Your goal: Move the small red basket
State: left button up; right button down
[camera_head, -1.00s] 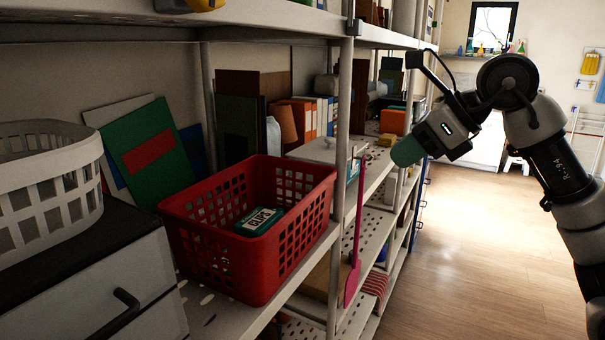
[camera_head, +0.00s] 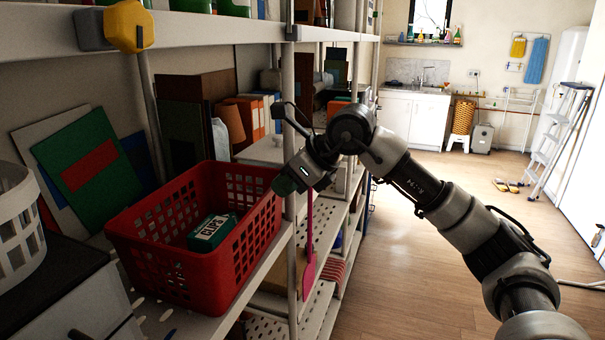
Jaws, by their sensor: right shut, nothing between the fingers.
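The small red basket (camera_head: 205,268) stands upright on the shelf at left centre in the head view, with a dark green and white box (camera_head: 212,232) lying inside it. My right gripper (camera_head: 284,187) is at the basket's upper right corner, pointing toward it. Its fingers look closed with nothing held, and I cannot tell whether they touch the rim. My left gripper is not in view.
A white basket (camera_head: 18,222) stands on a dark-topped cabinet at the left. Upright boards (camera_head: 92,165) lean behind the red basket. A shelf post (camera_head: 292,245) rises just right of it, beside a pink long-handled tool (camera_head: 309,262). The floor at right is open.

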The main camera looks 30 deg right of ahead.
jog(key=shift+w+a, duration=0.15)
jog(key=shift+w, duration=0.05)
jog(key=w+a+p, duration=0.1)
jog(key=w+a, duration=0.5)
jog(key=w, duration=0.1)
jog(key=shift+w, duration=0.15)
jog(key=shift+d, duration=0.1)
